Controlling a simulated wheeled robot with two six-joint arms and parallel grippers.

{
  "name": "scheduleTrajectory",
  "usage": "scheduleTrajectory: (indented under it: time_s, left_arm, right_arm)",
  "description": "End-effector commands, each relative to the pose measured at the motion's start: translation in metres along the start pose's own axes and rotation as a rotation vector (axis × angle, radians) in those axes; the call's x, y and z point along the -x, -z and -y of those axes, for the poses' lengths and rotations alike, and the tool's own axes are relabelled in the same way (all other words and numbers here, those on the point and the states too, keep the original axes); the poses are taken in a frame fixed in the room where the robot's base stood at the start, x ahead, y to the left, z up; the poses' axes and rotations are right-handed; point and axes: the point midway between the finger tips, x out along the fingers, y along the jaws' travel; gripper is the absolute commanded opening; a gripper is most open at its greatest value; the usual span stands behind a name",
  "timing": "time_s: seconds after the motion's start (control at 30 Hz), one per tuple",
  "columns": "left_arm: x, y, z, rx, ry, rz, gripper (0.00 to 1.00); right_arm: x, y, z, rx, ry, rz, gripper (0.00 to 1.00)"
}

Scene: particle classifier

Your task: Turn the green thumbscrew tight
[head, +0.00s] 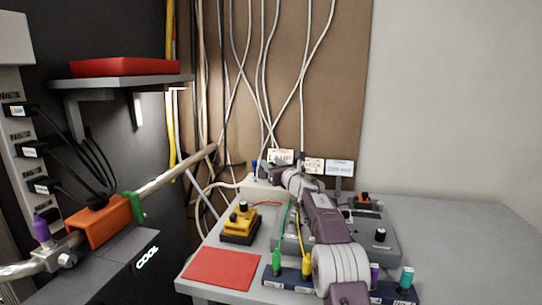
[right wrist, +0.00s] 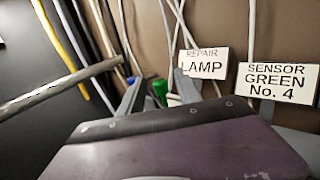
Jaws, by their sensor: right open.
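In the right wrist view a small green knob (right wrist: 160,88), which looks like the green thumbscrew, shows between the two grey fingers of my right gripper (right wrist: 158,82). The fingers are apart, and I cannot tell whether they touch it. Its lower part is hidden by my wrist. In the head view my right arm reaches over the grey table, and my right gripper (head: 272,171) is at the back near the white signs, where I cannot make out the knob. My left gripper is not in view.
Cables hang against the brown panel (head: 340,90). A yellow-black device (head: 240,222) and red mat (head: 222,269) lie left of my arm. An orange clamp (head: 95,222) holds a pipe.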

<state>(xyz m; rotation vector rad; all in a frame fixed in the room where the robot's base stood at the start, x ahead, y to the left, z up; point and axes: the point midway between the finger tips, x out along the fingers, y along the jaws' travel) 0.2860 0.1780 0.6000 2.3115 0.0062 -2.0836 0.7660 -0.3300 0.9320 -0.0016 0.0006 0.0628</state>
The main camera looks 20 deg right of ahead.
Motion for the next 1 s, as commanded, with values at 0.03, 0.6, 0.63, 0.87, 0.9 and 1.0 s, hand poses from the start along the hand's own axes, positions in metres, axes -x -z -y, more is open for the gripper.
scheduleTrajectory:
  time_s: [0.03,0.6,0.63,0.87,0.9,1.0]
  left_arm:
    - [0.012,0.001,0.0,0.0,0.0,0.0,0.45]
    - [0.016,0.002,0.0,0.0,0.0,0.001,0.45]
    - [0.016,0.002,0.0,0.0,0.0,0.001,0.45]
    - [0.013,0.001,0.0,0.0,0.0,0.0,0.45]
    - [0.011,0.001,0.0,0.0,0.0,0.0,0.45]
    - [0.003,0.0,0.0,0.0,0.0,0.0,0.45]
  right_arm:
    - [-0.005,-0.006,0.0,-0.001,0.0,0.0,0.4]
    - [-0.014,0.001,0.0,-0.002,0.0,0.0,0.0]
    - [-0.014,0.001,0.0,-0.002,0.0,0.0,0.0]
    - [-0.014,0.001,-0.001,-0.001,0.012,0.001,0.0]
    - [-0.014,0.002,-0.001,-0.001,0.02,0.002,0.0]
    - [-0.015,0.003,-0.002,-0.001,0.055,0.003,0.0]
